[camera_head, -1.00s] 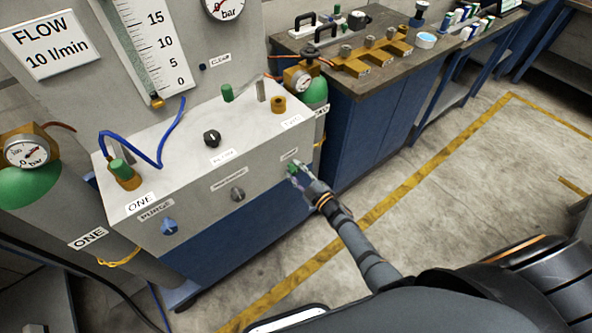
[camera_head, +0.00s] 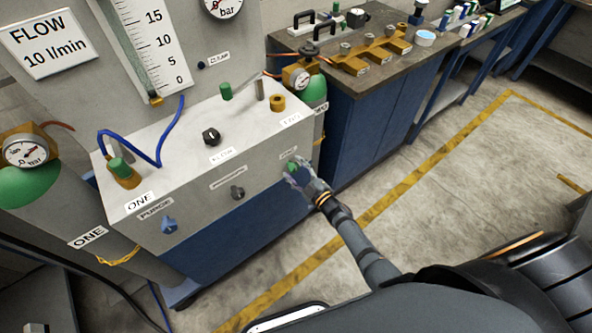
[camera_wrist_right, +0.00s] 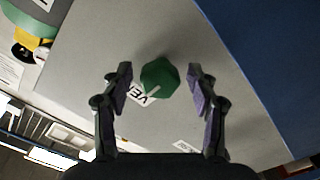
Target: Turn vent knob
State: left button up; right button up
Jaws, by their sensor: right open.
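The vent knob is a green faceted knob (camera_wrist_right: 160,78) on the grey panel, with a label (camera_wrist_right: 144,97) reading "VE..." partly hidden beside it in the right wrist view. In the head view the green knob (camera_head: 292,167) sits at the right end of the box's front face. My right gripper (camera_wrist_right: 160,86) is open, with one finger on each side of the knob and a visible gap at both sides. In the head view my right gripper (camera_head: 297,176) is right at the knob and partly covers it. My left gripper is not in view.
The grey box (camera_head: 265,205) also carries a blue purge knob (camera_head: 168,225), a dark front knob (camera_head: 237,192) and a black top knob (camera_head: 211,136). A blue hose (camera_head: 160,148) loops at its left. Gas cylinders stand at both ends. The floor at right is clear.

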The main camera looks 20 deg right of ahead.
jog(key=v, duration=1.2)
jog(key=s+d+f+m+g+h+p, duration=0.1)
jog(key=s+d+f+m+g+h, duration=0.25)
jog(key=s+f, duration=0.45)
jog(key=s+d+f+m+g+h+p, duration=0.1)
jog(key=s+d+f+m+g+h, duration=0.25)
jog(key=f, duration=0.85)
jog(key=s+f+m+g, duration=0.2)
jog(key=s+f+g, duration=0.2)
jog(key=s, duration=0.8)
jog(key=s+f+m+g+p, duration=0.1)
jog(key=s+f+m+g, duration=0.2)
jog(key=s+f, duration=0.4)
jog(key=s+g, duration=0.1)
jog(key=s, duration=0.5)
jog(key=shift+f+m+g, duration=0.25)
jog(key=shift+m+g, duration=0.05)
jog(key=shift+g, duration=0.1)
jog(key=shift+a, duration=0.1)
